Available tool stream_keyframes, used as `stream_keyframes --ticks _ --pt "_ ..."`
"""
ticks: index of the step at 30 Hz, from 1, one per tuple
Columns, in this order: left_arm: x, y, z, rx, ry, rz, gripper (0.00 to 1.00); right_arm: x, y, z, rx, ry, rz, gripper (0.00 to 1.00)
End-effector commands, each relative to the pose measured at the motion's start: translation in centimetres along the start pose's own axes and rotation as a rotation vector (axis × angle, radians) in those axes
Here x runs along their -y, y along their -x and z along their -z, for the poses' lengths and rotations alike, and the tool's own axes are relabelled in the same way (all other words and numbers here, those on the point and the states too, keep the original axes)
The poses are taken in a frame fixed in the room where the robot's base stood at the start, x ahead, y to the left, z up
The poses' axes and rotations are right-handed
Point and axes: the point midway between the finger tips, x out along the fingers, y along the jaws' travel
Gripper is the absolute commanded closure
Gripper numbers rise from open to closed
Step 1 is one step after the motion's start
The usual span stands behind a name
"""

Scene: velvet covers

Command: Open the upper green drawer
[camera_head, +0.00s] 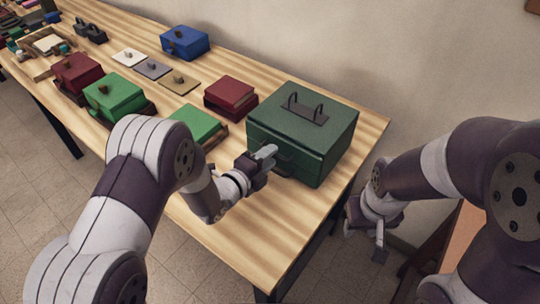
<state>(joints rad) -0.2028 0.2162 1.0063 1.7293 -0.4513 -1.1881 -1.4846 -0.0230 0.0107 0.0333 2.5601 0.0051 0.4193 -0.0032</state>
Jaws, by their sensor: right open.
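A dark green box-shaped cabinet (325,135) with a black handle on its top (304,108) stands near the right end of the wooden table. Its front faces the near side, and a dark front handle (284,164) shows partly behind my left gripper. My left gripper (266,155) is at the left part of that front, close to the handle. I cannot tell whether its fingers touch the handle or are shut. My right gripper (368,236) is open and empty, off the table's right side and apart from the cabinet.
On the wooden table (262,228) are a brighter green box (198,122) partly behind my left arm, a dark red box (230,92), another green box (115,94), a red box (78,71) and a blue box (184,41). The near right table corner is clear.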

Motion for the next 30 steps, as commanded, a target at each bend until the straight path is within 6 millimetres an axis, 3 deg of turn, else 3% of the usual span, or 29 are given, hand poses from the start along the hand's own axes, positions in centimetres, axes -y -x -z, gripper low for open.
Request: stream_keyframes --ticks 11,15,30 --pt "-0.02 -0.91 0.00 0.000 0.001 -0.001 0.65 0.00 0.02 0.00 0.000 0.000 0.000 0.57" --pt "-0.03 -0.90 -0.01 0.000 0.001 -0.001 1.00 0.00 0.02 0.00 0.000 0.000 0.000 0.57" --pt "-0.05 -0.87 -0.03 0.001 0.002 -0.002 1.00 0.00 0.02 0.00 0.000 0.000 0.000 0.57"
